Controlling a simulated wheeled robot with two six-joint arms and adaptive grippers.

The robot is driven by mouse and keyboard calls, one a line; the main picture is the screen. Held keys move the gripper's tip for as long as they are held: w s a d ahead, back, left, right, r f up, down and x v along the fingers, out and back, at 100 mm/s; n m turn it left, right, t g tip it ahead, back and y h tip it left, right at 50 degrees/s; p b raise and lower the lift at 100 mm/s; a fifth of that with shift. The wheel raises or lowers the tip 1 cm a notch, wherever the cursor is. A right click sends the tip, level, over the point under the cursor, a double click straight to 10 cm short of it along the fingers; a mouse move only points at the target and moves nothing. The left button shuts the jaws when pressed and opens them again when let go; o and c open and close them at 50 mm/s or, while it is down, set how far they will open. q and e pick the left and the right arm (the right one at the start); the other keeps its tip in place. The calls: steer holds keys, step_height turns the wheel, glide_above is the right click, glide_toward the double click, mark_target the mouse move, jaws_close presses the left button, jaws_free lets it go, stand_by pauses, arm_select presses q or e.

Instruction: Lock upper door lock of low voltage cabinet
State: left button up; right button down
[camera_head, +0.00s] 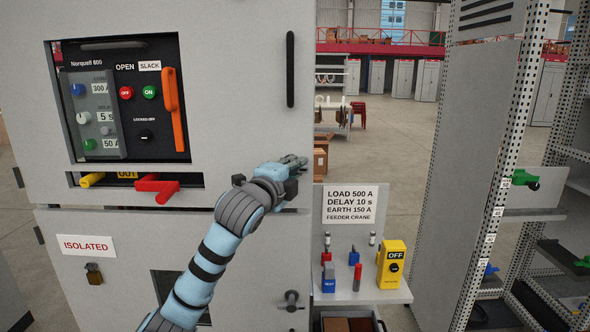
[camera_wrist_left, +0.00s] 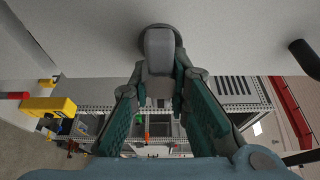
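The cabinet's upper door (camera_head: 240,80) fills the left of the head view and looks closed. My left gripper (camera_head: 292,165) is at its right edge, below the black vertical handle (camera_head: 290,69), and hides the upper door lock there. In the left wrist view, the grey upper door lock (camera_wrist_left: 160,50) is a rounded knob with a tab on the pale door face. The fingers of my left gripper (camera_wrist_left: 160,88) lie on either side of the tab and appear to press on it. My right gripper is not in view.
A lower knob (camera_head: 291,300) sits on the lower door. A shelf (camera_head: 352,292) at right carries small coloured items and a yellow OFF box (camera_head: 391,265). A padlock (camera_head: 94,273) hangs below the ISOLATED sign. A perforated rack (camera_head: 490,200) stands farther right.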

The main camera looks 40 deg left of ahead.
arm_select(q)
steer(key=o, duration=0.3)
steer(key=v, duration=1.1)
steer(key=shift+s+d, duration=0.2)
steer(key=shift+s, duration=0.2)
steer(key=shift+w, duration=0.1)
steer(key=shift+a, duration=0.1)
